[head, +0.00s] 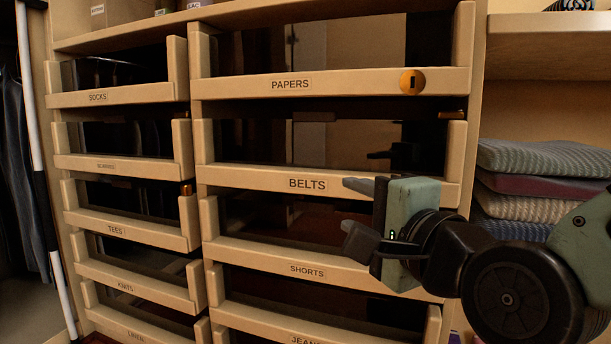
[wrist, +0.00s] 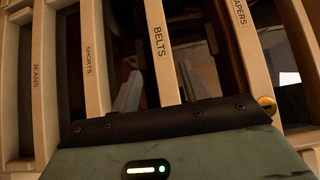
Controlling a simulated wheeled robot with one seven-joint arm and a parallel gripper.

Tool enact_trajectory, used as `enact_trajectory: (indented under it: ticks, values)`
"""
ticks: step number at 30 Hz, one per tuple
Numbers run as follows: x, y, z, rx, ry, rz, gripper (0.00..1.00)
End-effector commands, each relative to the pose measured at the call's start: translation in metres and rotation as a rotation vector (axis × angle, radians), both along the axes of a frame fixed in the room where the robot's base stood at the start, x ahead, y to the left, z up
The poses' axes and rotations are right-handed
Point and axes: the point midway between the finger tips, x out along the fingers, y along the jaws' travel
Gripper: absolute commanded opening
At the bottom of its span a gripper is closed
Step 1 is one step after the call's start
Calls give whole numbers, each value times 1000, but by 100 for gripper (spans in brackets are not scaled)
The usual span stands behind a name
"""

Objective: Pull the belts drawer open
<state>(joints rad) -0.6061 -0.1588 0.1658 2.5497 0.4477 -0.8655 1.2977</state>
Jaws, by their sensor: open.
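The belts drawer (head: 265,179) is a pale wooden front board labelled BELTS with a dark glassy panel above it. Its front looks level with the neighbouring drawers, and I see no gap showing it pulled out. My gripper (head: 347,206) is open and empty at the right of the BELTS label, its fingers pointing left across the drawer fronts. In the wrist view my gripper (wrist: 158,70) has one finger on each side of the belts board (wrist: 157,25), seen sideways. I cannot tell whether either finger touches it. My gripper and arm hide the board's right part.
The papers drawer (head: 340,83), with a round yellow lock (head: 412,81), is above and the shorts drawer (head: 270,259) below. A narrower drawer column (head: 120,163) stands left. Folded textiles (head: 540,157) lie on a shelf at right, near my arm. A white pole (head: 38,135) stands far left.

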Motion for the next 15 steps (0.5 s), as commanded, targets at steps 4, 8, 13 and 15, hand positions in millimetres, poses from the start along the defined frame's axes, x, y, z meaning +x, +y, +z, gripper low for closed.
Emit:
enact_trajectory:
  ticks: [4, 8, 13, 15]
  values:
    - [13, 7, 5, -4, 5, 3, 45]
    - [25, 12, 5, -5, 6, 2, 45]
    - [37, 18, 5, -4, 5, 2, 45]
    - [41, 20, 6, -4, 5, 1, 45]
